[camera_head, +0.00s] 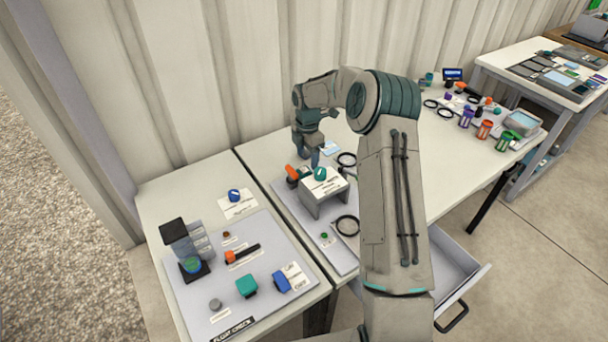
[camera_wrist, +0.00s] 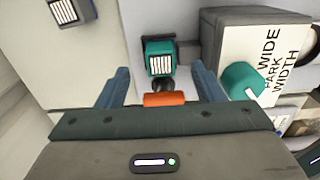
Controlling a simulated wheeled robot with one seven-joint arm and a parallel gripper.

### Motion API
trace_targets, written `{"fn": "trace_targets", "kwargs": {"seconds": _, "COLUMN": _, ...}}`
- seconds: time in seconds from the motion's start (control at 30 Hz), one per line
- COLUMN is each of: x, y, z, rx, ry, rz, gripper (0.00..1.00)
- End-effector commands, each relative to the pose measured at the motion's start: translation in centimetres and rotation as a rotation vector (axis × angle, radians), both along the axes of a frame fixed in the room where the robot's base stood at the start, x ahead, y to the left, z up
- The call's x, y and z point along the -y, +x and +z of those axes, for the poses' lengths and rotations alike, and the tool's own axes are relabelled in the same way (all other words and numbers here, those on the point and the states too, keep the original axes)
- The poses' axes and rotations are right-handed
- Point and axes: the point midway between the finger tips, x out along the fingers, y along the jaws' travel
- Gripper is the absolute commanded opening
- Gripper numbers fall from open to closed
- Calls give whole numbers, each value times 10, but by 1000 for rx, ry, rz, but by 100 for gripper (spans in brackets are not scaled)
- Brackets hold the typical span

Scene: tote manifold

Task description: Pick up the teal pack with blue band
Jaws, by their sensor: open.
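A teal pack (camera_wrist: 160,62) with a striped white label lies between and beyond my fingers in the wrist view. A blue band is not clear on it. An orange piece (camera_wrist: 164,99) with a dark knob lies on the near side of it. My gripper (camera_wrist: 162,85) is open, with one finger on each side and nothing held. In the head view my gripper (camera_head: 315,158) is low over the table beside a grey stand (camera_head: 326,199), and the pack is not clearly visible. A teal block (camera_head: 246,286) also lies on the left tray; I cannot tell whether it has a band.
The stand's "WIDE PARK WIDTH" label (camera_wrist: 265,52) and teal knob (camera_wrist: 242,82) are close to my right finger. A dark blue block (camera_wrist: 70,11) is at upper left. The left tray (camera_head: 200,292) holds several parts. An open drawer (camera_head: 455,275) juts out in front.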

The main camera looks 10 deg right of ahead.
Motion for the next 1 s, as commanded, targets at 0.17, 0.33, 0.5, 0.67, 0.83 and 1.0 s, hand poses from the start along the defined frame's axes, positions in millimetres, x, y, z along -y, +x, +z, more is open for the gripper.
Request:
{"fn": "trace_targets", "kwargs": {"seconds": 0.17, "x": -5, "y": -3, "z": -24, "rx": -6, "ry": 0, "rz": 2, "gripper": 62}}
{"fn": "trace_targets", "kwargs": {"seconds": 0.33, "x": -5, "y": -3, "z": -45, "rx": -3, "ry": 0, "rz": -1, "gripper": 62}}
{"fn": "trace_targets", "kwargs": {"seconds": 0.5, "x": -4, "y": -2, "z": -48, "rx": -1, "ry": 0, "rz": -1, "gripper": 62}}
{"fn": "trace_targets", "kwargs": {"seconds": 0.67, "x": -4, "y": -2, "z": -48, "rx": -1, "ry": 0, "rz": -1, "gripper": 45}}
{"fn": "trace_targets", "kwargs": {"seconds": 0.83, "x": -5, "y": -2, "z": -48, "rx": -1, "ry": 0, "rz": 0, "gripper": 12}}
{"fn": "trace_targets", "kwargs": {"seconds": 1.0, "x": -5, "y": -2, "z": -48, "rx": -1, "ry": 0, "rz": 0, "gripper": 12}}
